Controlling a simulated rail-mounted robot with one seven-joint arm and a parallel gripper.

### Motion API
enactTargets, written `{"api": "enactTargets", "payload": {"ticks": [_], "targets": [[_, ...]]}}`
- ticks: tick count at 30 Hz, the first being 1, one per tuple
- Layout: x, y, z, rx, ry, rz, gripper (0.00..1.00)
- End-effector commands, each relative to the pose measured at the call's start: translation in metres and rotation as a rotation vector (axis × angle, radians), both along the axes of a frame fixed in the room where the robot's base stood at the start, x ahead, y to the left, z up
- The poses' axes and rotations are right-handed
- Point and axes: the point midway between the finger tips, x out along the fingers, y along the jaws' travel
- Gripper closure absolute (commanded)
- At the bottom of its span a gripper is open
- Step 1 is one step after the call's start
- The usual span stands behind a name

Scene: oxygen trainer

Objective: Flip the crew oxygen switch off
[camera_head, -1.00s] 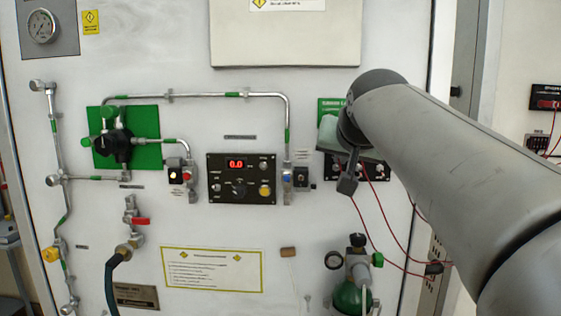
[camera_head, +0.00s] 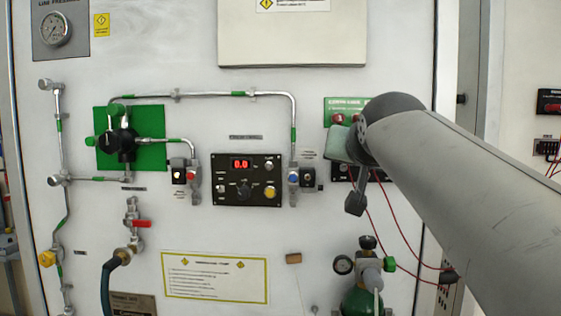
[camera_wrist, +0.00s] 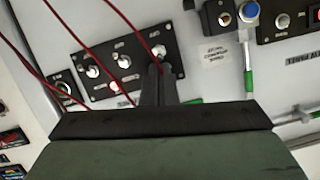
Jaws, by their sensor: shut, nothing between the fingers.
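A black switch panel (camera_wrist: 118,62) with several metal toggle switches fills the upper left of the wrist view. In the head view this panel (camera_head: 340,172) is mostly hidden behind my arm. Its labels are too small to read, so I cannot tell which toggle is the crew oxygen switch. My gripper (camera_wrist: 160,75) is shut and empty, with its fingers over the panel edge near one toggle (camera_wrist: 159,52). I cannot tell whether they touch it. In the head view my gripper (camera_head: 355,205) hangs just below the panel.
Red wires (camera_wrist: 135,30) cross the panel close to my fingers. A green oxygen bottle (camera_head: 362,301) with a regulator stands below.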

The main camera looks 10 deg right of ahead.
Motion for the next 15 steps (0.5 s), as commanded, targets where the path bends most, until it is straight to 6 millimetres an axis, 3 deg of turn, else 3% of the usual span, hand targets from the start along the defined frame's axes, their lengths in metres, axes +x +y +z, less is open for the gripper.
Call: {"api": "enactTargets", "payload": {"ticks": [15], "targets": [[-0.0024,0.0019,-0.0092,-0.003,-0.011,0.001,1.00]]}}
